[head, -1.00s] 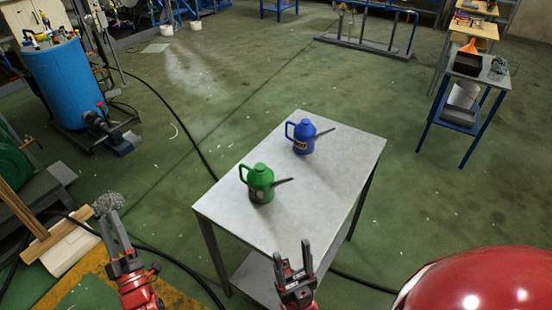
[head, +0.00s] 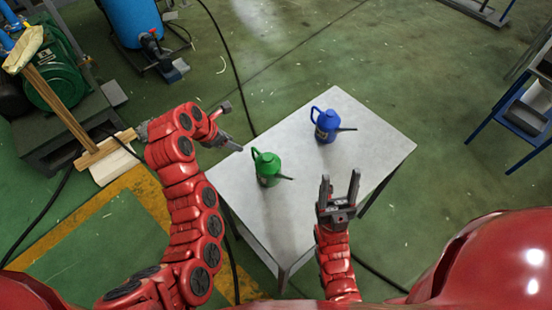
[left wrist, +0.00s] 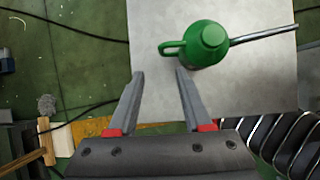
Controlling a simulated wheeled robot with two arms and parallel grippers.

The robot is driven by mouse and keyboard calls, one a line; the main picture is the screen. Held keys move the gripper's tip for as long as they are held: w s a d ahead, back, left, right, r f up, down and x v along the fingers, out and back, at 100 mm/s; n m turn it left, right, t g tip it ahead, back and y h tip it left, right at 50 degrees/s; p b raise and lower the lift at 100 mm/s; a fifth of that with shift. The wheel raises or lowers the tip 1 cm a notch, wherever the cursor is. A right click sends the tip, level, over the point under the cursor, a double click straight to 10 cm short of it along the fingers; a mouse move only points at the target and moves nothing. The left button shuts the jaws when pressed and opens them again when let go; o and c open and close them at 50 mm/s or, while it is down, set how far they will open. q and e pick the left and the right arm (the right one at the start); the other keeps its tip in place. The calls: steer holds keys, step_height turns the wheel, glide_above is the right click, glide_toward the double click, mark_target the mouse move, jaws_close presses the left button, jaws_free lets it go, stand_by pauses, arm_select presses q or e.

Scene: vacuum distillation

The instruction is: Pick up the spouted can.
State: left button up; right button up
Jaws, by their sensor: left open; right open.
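A green spouted can (head: 267,170) stands upright on the grey table (head: 345,95), its handle to the left and spout to the right. A blue spouted can (head: 327,126) stands behind it to the right. My left gripper (head: 234,127) is open and empty, left of the green can. In the left wrist view the left gripper's fingertips (left wrist: 160,73) are just short of the green can (left wrist: 204,44), with its handle beyond the right fingertip. My right gripper (head: 340,176) is open and empty over the table's front right part, apart from both cans.
A blue tank (head: 132,20) is at the back left. A blue-framed stand (head: 525,115) is at the right. The table's right side is clear.

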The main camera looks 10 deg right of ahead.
arm_select(q)
steer(key=b+x, duration=0.3)
steer(key=x, duration=0.7)
steer(key=shift+s+d+f+b, duration=0.1)
steer(key=shift+f+b, duration=0.2)
steer(key=shift+b, duration=0.05)
steer(key=shift+w+d+f, duration=0.25)
steer(key=shift+d+f, duration=0.05)
steer(key=shift+f, duration=0.35)
steer(key=p+x, duration=0.1)
steer(key=x, duration=0.2)
steer(key=shift+d+f, duration=0.15)
steer(key=shift+f, duration=0.1)
steer(key=shift+w+d+f, duration=0.2)
steer(key=shift+d+f, duration=0.05)
steer(key=shift+f, duration=0.4)
steer(key=shift+c, duration=0.3)
jaws_close()
